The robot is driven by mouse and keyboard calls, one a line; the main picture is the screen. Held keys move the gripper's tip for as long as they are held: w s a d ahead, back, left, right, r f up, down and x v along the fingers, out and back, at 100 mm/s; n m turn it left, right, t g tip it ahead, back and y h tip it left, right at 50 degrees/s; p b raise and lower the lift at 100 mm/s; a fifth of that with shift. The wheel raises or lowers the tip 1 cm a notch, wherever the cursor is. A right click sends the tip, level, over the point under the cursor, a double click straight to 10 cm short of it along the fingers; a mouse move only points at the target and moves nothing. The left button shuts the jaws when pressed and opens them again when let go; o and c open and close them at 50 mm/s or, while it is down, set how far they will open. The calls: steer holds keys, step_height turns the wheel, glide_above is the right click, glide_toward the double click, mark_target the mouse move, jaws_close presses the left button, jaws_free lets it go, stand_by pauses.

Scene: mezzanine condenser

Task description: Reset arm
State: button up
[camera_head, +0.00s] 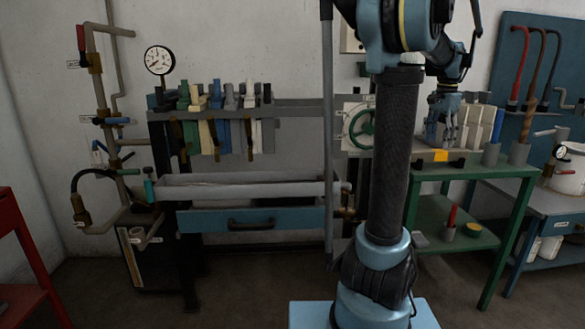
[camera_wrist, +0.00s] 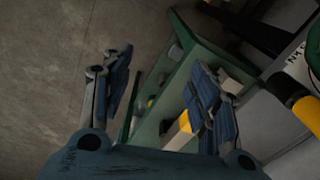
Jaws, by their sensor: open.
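My arm rises in the middle of the head view and bends over at the top. My gripper (camera_head: 441,138) hangs at the right of the column, fingers down, in front of the green table's (camera_head: 505,171) back area. In the wrist view, my gripper (camera_wrist: 160,95) has its two blue-padded fingers spread wide apart. Nothing is held between them. Below the fingers, the green table (camera_wrist: 190,62) and the grey floor (camera_wrist: 60,50) show. I cannot tell how far the fingertips are above the tabletop.
A green handwheel (camera_head: 363,128) is left of my gripper. A rack of coloured plates (camera_head: 222,120) stands above a blue drawer (camera_head: 258,220) at left. Pipes and a pressure gauge (camera_head: 159,60) are far left. A blue bench (camera_head: 545,200) stands right.

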steer(key=s+a+f+n, duration=0.2)
steer(key=a, duration=0.4)
steer(key=s+a+f+n, duration=0.2)
steer(key=a, duration=0.4)
steer(key=s+a+f+n+t, duration=0.1)
steer(key=s+a+f+n, duration=0.9)
steer(key=s+a+f, duration=0.8)
step_height(320, 180, down, 3)
steer(key=shift+a+r+t, duration=0.1)
steer(key=shift+a+t, duration=0.1)
steer(key=shift+t, duration=0.2)
steer(key=shift+w+f, duration=0.25)
steer(key=shift+w, duration=0.15)
steer(key=shift+c, duration=0.4)
